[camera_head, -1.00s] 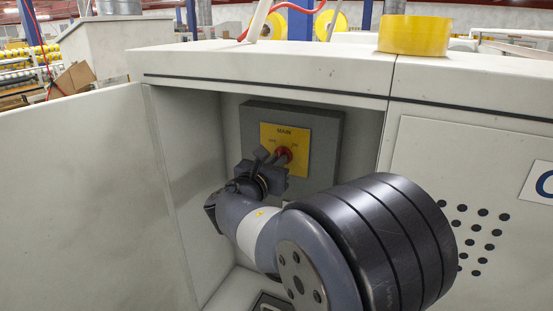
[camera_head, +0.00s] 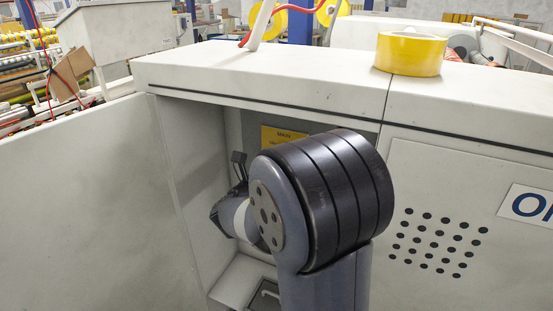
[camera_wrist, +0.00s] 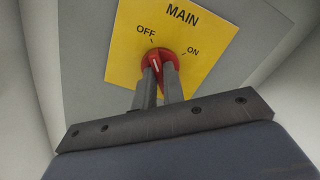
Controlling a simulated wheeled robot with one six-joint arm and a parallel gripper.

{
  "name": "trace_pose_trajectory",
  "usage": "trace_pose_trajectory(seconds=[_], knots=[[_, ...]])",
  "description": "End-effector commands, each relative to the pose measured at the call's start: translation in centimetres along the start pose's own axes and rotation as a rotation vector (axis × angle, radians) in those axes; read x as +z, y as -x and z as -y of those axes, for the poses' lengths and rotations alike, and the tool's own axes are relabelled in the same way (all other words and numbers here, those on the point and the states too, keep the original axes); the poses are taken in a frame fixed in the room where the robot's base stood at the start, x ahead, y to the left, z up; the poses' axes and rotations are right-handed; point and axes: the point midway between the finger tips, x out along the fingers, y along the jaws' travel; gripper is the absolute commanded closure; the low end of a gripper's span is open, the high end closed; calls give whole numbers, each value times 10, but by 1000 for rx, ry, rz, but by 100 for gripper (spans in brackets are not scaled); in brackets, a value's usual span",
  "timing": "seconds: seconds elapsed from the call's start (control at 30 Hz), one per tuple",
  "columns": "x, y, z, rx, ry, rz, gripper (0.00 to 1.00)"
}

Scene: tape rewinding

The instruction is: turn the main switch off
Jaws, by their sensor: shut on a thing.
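The main switch is a red rotary knob (camera_wrist: 158,66) on a yellow plate (camera_wrist: 205,30) marked MAIN, OFF and ON, in the wrist view. The knob's white mark points up, toward the OFF side. My gripper (camera_wrist: 160,80) is shut on the knob, one dark finger on each side of its grip. In the head view, my arm hides the knob and most of the gripper; only the top of the yellow plate (camera_head: 283,136) shows above the arm.
The switch sits inside an open recess in a white cabinet (camera_head: 260,80). The open door panel (camera_head: 85,210) stands at the left. A yellow tape roll (camera_head: 408,54) lies on the cabinet top. A perforated panel (camera_head: 440,190) is at the right.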

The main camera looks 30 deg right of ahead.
Motion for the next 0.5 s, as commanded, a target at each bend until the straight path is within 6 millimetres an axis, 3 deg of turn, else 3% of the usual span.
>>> trace_pose_trajectory(seconds=[0.5], knots=[[0,0,0,1,34,0,100]])
